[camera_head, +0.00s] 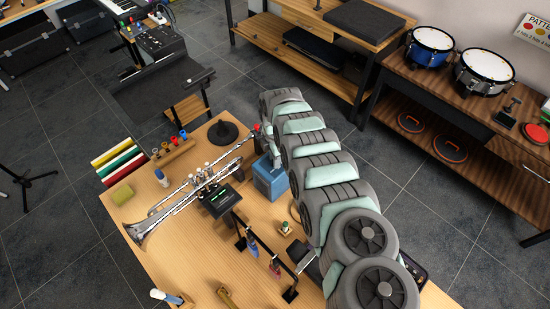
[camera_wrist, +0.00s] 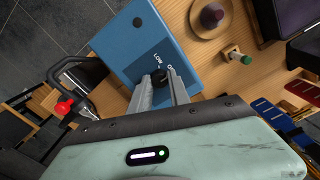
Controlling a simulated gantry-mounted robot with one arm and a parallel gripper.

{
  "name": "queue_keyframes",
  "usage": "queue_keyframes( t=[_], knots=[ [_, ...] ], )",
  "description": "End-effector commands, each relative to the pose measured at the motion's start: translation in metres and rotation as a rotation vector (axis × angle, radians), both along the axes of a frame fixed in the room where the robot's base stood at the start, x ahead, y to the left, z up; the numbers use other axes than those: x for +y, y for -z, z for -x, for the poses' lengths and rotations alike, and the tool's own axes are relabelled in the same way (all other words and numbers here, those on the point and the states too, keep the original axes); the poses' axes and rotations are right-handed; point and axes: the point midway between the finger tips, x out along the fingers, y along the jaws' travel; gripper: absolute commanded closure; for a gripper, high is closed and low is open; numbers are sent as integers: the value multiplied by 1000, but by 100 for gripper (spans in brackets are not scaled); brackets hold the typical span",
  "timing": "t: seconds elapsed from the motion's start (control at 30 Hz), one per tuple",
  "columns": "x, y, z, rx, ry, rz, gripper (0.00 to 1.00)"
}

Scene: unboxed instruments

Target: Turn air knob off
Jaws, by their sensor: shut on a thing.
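A blue box (camera_wrist: 150,42) stands on the wooden table. It also shows in the head view (camera_head: 270,183), partly hidden by my arm. On its face is a small black knob (camera_wrist: 159,76), with white lettering beside it that reads "LOW" and a second word partly covered. In the wrist view the two grey fingers of my gripper (camera_wrist: 160,84) are at the knob, one on each side, shut on it. The fingers hide part of the knob, so its exact angle is hard to tell. The fingertips are not clear in the head view.
A silver trumpet (camera_head: 190,192) lies left of the box, with a dark device (camera_head: 221,201) close by. A black rack (camera_head: 262,250) with several coloured tools stands in front. A green-topped peg (camera_wrist: 236,56) and a round wooden piece (camera_wrist: 228,20) are right of the box.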

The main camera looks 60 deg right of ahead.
Motion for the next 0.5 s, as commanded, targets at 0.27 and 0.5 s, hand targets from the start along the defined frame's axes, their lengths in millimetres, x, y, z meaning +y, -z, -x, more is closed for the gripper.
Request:
queue_keyframes(
  t=[0.27, 0.5],
  knots=[
    [1, 0, 0, 0, 0, 0, 73],
    [0, 0, 0, 0, 1, 0, 55]
  ],
)
